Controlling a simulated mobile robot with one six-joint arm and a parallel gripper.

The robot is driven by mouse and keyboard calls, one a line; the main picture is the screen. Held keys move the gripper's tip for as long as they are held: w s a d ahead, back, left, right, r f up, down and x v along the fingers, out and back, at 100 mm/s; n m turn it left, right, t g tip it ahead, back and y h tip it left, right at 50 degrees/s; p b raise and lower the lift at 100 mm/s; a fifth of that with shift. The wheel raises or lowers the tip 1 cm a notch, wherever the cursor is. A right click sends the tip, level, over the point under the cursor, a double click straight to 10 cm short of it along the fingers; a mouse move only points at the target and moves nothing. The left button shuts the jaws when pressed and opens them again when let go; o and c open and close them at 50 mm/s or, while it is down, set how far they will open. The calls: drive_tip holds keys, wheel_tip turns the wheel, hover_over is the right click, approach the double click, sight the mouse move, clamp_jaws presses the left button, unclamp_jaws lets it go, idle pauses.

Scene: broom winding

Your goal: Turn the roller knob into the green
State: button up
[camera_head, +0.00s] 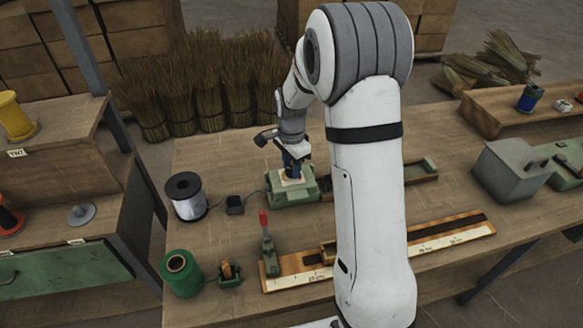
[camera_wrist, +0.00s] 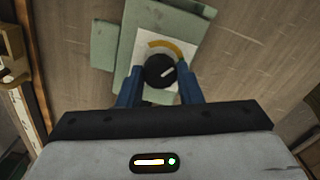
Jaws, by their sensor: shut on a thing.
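The roller knob (camera_wrist: 158,72) is round and black with a white pointer line slanting to the upper right in the wrist view. It sits on a white dial plate (camera_wrist: 143,48) with a yellow-orange arc (camera_wrist: 168,47) above it; no green part of the scale shows. The plate is on a green box (camera_wrist: 103,44), which stands on the bench in the head view (camera_head: 293,197). My gripper (camera_wrist: 159,88) is shut on the knob, one blue finger at each side. In the head view my gripper (camera_head: 293,168) reaches down onto the box and hides the knob.
A silver wire spool (camera_head: 188,203) and a small black block (camera_head: 234,205) stand left of the box. A red-handled lever (camera_head: 265,228), a ruled board (camera_head: 450,232) and a green spool (camera_head: 180,272) lie nearer. Broom bundles (camera_head: 205,85) stand behind. My arm hides mid-bench.

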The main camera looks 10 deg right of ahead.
drive_tip(key=m+b, duration=0.1)
drive_tip(key=m, duration=0.4)
drive_tip(key=shift+w+m, duration=0.1)
drive_tip(key=shift+m, duration=0.2)
drive_tip(key=m+b, duration=0.1)
drive_tip(key=m, duration=0.4)
drive_tip(key=shift+r+m, duration=0.1)
drive_tip(key=shift+m, duration=0.2)
drive_tip(key=o, duration=1)
wheel_tip(320, 180, up, 8)
drive_tip(key=shift+f, duration=0.15)
